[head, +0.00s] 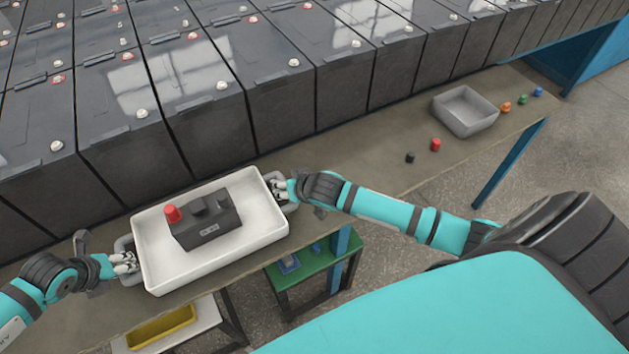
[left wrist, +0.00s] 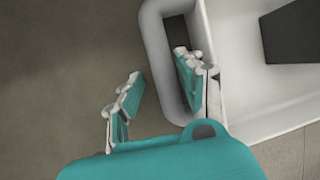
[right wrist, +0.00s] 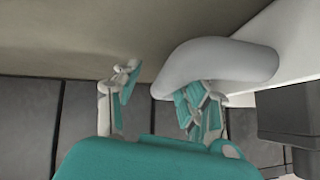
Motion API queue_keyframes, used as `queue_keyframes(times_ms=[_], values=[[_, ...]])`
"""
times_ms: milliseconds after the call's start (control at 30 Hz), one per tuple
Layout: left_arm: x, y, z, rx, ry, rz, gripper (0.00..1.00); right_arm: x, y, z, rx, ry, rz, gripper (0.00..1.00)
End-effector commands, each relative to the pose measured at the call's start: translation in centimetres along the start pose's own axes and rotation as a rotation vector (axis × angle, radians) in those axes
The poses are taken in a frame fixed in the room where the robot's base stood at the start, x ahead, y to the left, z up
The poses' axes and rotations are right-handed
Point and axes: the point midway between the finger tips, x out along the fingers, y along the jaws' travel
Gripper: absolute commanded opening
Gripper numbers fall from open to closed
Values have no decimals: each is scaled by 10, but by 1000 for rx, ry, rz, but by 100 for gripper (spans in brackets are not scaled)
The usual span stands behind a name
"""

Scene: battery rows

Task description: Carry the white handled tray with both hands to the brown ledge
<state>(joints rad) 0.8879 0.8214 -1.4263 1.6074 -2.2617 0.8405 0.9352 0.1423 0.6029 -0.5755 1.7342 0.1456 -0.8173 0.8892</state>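The white tray (head: 270,235) with grey loop handles is at the front of a grey-brown bench top (head: 330,165), its front edge near or over the bench edge. I cannot tell whether it rests or hovers. My left gripper (head: 122,266) is at the left handle, fingers apart; in the left wrist view one finger is inside the loop (left wrist: 155,60) and one outside. My right gripper (head: 284,189) is at the right handle (right wrist: 215,60), fingers apart, one tip hidden by the handle.
Rows of dark batteries (head: 190,105) stand behind the tray. A green shelf (head: 325,265) and yellow tray (head: 160,327) are below.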

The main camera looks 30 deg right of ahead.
Motion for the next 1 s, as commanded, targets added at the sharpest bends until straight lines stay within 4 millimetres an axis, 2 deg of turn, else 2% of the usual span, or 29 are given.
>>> queue_keyframes(times_ms=[267,367,700,833,1000], values=[[-3,-4,0,3,-1,-9,39,0,-4,1,0,0,-9,42],[-11,-4,0,3,-1,-10,39,0,-5,1,0,0,-10,42],[-62,-2,0,1,-1,-6,39,0,-5,1,0,-1,-12,42],[-74,-2,0,2,0,-5,39,0,-6,1,0,-1,-12,42],[-81,-2,0,1,-1,-5,39,-8,-5,1,0,0,-13,42]])
